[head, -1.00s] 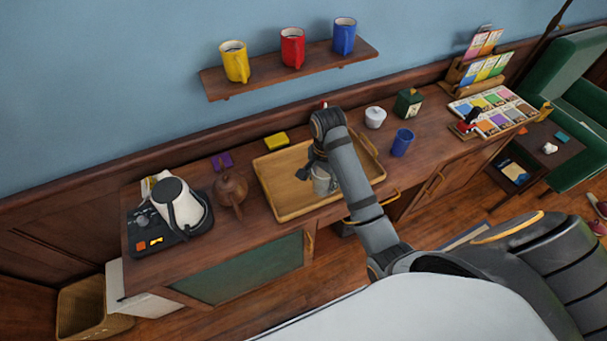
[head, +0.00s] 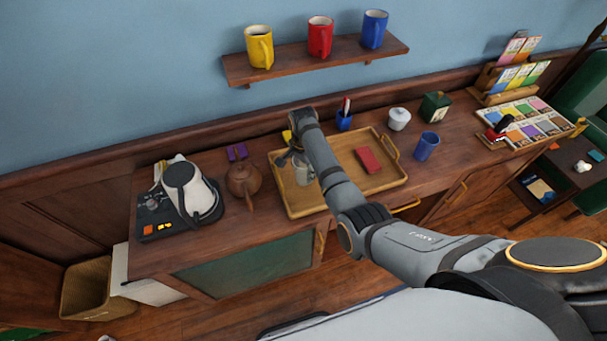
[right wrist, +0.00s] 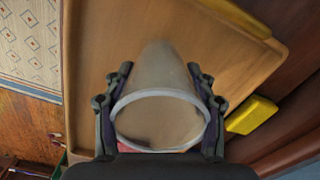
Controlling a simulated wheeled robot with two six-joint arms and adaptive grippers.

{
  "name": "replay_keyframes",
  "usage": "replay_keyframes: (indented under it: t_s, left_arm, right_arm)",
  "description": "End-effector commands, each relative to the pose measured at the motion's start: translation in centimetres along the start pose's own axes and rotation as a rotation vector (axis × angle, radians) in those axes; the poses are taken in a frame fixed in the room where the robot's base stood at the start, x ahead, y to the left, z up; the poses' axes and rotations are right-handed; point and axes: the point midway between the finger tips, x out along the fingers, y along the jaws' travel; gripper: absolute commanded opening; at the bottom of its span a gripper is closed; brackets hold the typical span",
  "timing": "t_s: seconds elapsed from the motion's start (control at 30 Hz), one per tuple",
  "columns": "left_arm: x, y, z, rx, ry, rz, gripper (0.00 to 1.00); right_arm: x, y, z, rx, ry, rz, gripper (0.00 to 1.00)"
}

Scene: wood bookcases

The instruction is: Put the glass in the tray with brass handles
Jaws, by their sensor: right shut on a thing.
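The glass (head: 304,176) is clear and greyish, over the left part of the wooden tray with brass handles (head: 345,200). My right gripper (head: 296,161) is shut on it. In the right wrist view, the glass (right wrist: 158,85) sits between the two fingers (right wrist: 160,98), its round rim toward the camera and the tray's wooden floor (right wrist: 95,50) behind it. I cannot tell whether its base touches the tray. My left gripper is not in view.
A red flat object (head: 369,160) lies in the tray's right half. A brown teapot (head: 243,181) stands just left of the tray, a blue cup (head: 426,147) right of it. A yellow block (right wrist: 252,115) lies beside the tray. Mugs stand on the shelf (head: 315,62) above.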

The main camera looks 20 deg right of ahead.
Motion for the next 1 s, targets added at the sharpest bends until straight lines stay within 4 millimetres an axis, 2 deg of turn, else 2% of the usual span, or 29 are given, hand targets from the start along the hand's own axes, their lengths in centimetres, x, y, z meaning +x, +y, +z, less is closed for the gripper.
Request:
replay_keyframes:
  t_s: [0.03,0.13,0.43,0.47,0.5,0.63,1.0]
  left_arm:
    - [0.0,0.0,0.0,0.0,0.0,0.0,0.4]
    - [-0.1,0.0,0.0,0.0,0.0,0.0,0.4]
    - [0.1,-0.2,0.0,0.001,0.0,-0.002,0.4]
    - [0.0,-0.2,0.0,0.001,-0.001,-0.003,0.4]
    - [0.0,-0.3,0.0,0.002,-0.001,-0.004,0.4]
    - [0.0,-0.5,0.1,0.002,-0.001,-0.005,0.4]
    - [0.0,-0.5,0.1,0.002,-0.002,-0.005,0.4]
  right_arm:
    - [0.9,0.2,0.0,0.001,-0.001,0.006,0.0]
    - [1.9,0.2,0.0,0.001,-0.001,0.003,0.0]
    - [2.3,0.2,0.0,0.001,0.0,0.003,0.0]
    - [2.3,0.2,0.0,0.001,0.0,0.003,0.59]
    - [2.2,0.2,0.0,0.001,0.0,0.003,0.64]
    - [2.2,0.2,0.0,0.001,0.0,0.003,0.81]
    - [1.6,0.1,-0.1,0.001,0.0,0.001,0.81]
